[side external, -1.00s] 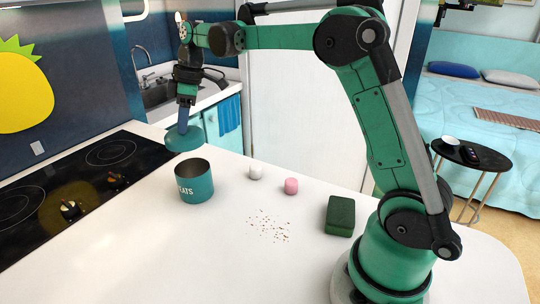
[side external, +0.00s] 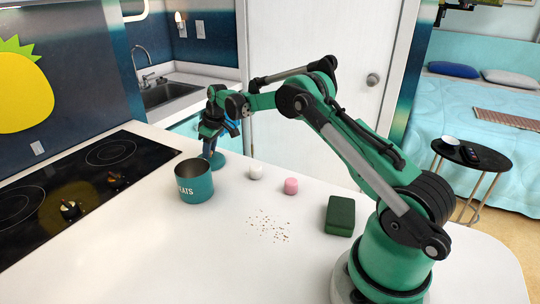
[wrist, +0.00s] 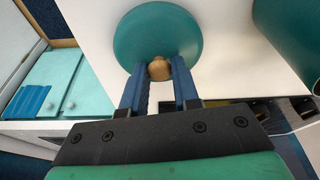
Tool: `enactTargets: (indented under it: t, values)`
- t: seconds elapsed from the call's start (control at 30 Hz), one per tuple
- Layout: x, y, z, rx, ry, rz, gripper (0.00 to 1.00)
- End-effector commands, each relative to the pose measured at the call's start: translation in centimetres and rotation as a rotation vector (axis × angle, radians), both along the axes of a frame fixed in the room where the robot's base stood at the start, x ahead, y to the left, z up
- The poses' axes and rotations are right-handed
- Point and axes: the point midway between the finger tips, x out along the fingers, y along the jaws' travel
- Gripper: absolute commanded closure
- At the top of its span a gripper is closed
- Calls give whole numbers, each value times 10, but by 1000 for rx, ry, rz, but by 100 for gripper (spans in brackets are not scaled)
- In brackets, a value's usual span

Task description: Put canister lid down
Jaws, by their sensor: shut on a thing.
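The teal canister lid (side external: 218,161) is a round disc with a wooden knob (wrist: 160,69). My gripper (side external: 209,153) is shut on the knob, its blue fingers on either side of it in the wrist view (wrist: 159,82). The lid is low at the counter's far edge, behind and right of the canister; I cannot tell whether it touches the counter. The open teal canister (side external: 195,186), lettered "EATS" on its visible side, stands upright on the counter. Part of it shows at the right of the wrist view (wrist: 290,35).
A white shaker (side external: 255,173) and a pink one (side external: 291,186) stand right of the lid. A green block (side external: 340,215) and scattered crumbs (side external: 268,228) are nearer on the white counter (side external: 150,255). A black cooktop (side external: 75,180) is at the left. The front counter is clear.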

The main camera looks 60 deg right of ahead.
Motion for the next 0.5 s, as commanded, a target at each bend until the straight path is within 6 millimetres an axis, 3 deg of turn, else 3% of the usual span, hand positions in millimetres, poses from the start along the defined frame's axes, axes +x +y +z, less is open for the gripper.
enactTargets:
  t: [0.43, 0.47, 0.5]
  values:
    - [0, 0, -9, 0, 0, 1, 100]
    - [0, 0, -9, 0, 0, 1, 66]
    - [0, 0, -8, 0, 0, 1, 54]
